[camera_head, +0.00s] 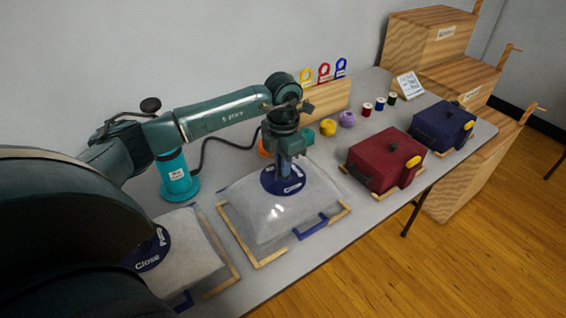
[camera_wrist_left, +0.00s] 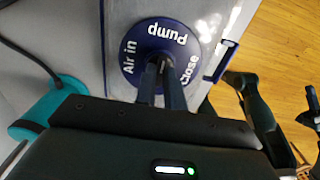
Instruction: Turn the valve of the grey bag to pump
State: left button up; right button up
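The grey bag (camera_head: 262,222) lies puffed up in a wooden frame in the middle of the table. Its round blue valve (camera_head: 270,181) is on top; in the left wrist view the valve (camera_wrist_left: 133,47) reads "Air in", "Pump" and "Close". My left gripper (camera_head: 284,178) reaches straight down onto the middle of the valve. Its fingers (camera_wrist_left: 163,72) are close together at the dial's centre and look shut on the knob, which they mostly hide. Where the knob points is hidden. My right gripper is not clear; only parts of what looks like my right arm show in the wrist view.
Another grey bag (camera_head: 193,246) with a "Close" dial lies at the lower left, partly behind my arm. A teal pump (camera_head: 176,178) with a dark hose stands behind. A red bag (camera_head: 375,160) and a navy bag (camera_head: 437,127) sit to the right. Yarn and spools lie behind.

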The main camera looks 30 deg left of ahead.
pick_arm(q)
jog(key=o, duration=0.4)
jog(key=shift+r, duration=0.1)
notch_tip(320, 180, up, 13)
jog(key=shift+r+b, duration=0.1)
jog(key=shift+b, duration=0.55)
jog(key=shift+d, duration=0.1)
